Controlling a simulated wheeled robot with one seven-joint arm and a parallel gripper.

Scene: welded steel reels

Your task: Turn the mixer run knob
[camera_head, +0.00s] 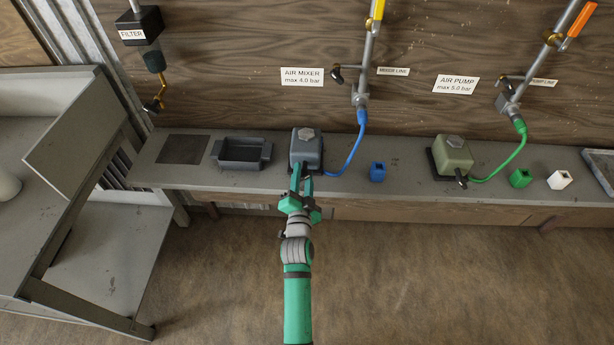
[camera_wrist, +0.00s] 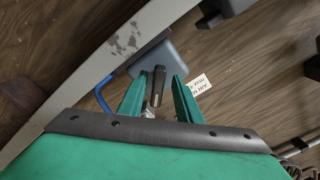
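The air mixer is a grey box (camera_head: 307,148) with a hexagonal cap, standing on the bench with a blue hose (camera_head: 354,150) at its right. My gripper (camera_head: 302,174) reaches its front face from the near side. In the wrist view, the dark run knob (camera_wrist: 159,77) stands out from the grey mixer body (camera_wrist: 172,57). The two green fingers (camera_wrist: 159,88) are open, one on each side of the knob, with a gap visible on both sides. In the head view the fingers mostly hide the knob.
A dark tray (camera_head: 241,153) stands left of the mixer. A small blue block (camera_head: 377,172) lies to its right. Further right are the green air pump (camera_head: 453,155), a green block (camera_head: 520,178) and a white block (camera_head: 560,180). Valve pipes hang on the wooden wall behind.

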